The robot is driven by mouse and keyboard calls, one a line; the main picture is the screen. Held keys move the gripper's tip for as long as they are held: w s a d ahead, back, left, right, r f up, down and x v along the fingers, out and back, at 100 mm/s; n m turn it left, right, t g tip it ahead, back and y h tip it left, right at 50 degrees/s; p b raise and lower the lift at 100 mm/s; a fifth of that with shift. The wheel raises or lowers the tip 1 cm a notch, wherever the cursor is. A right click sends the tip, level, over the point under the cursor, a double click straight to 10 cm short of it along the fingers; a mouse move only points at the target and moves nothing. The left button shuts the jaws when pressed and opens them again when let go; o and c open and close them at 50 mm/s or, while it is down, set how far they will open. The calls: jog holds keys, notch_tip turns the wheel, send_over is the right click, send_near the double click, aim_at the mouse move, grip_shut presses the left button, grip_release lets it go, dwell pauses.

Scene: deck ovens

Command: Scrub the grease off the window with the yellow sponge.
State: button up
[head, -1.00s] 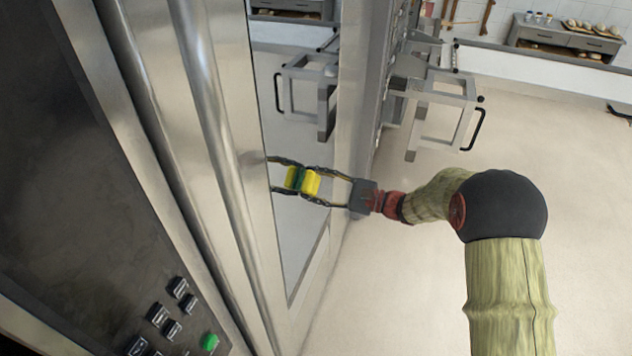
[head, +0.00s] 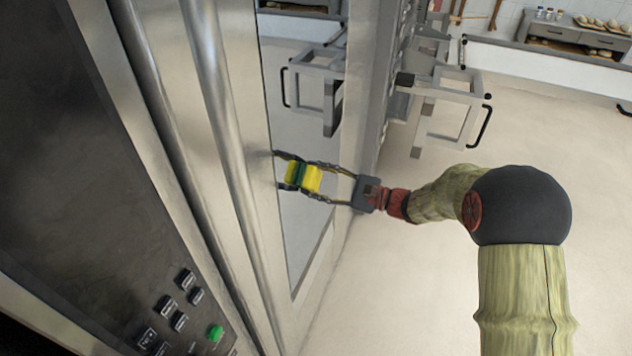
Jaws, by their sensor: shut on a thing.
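The yellow sponge (head: 313,180) has a green side that faces the window (head: 309,236), a tall, mirror-like pane in the steel oven front. My gripper (head: 314,181) is shut on the sponge, with one finger on either side of it. The sponge is at the pane, and its green side meets its own reflection there. I cannot tell for certain whether it touches the glass. The second yellow block and the finger shapes to the left are reflections. I cannot make out any grease on the pane at this angle.
The steel oven front (head: 240,200) with a long vertical bar fills the left. A control panel with a green button (head: 216,333) is at the lower left. A metal rack with black handles (head: 446,118) stands behind my arm. The floor (head: 410,285) to the right is clear.

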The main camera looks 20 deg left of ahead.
aim_at(320, 150)
jog(key=shift+w+d+b, duration=0.15)
jog(key=shift+w+b, duration=0.3)
jog(key=shift+w, duration=1.85)
jog(key=shift+w+d+b, duration=0.2)
jog(key=shift+w+b, duration=0.25)
jog(key=shift+w, duration=1.8)
jog(key=shift+w+d+b, duration=0.15)
jog(key=shift+w+b, duration=0.3)
jog(key=shift+w, duration=1.85)
jog(key=shift+s, duration=0.15)
jog(key=shift+s+a+r, duration=0.1)
jog(key=shift+s, duration=0.55)
jog(key=shift+s+a+b, duration=0.2)
jog(key=shift+s+b, duration=0.25)
jog(key=shift+s, duration=2.65)
jog(key=shift+s+a+b, duration=0.2)
jog(key=shift+s+b, duration=0.25)
jog(key=shift+s, duration=2.6)
jog(key=shift+s+d, duration=0.2)
jog(key=shift+d, duration=2.8)
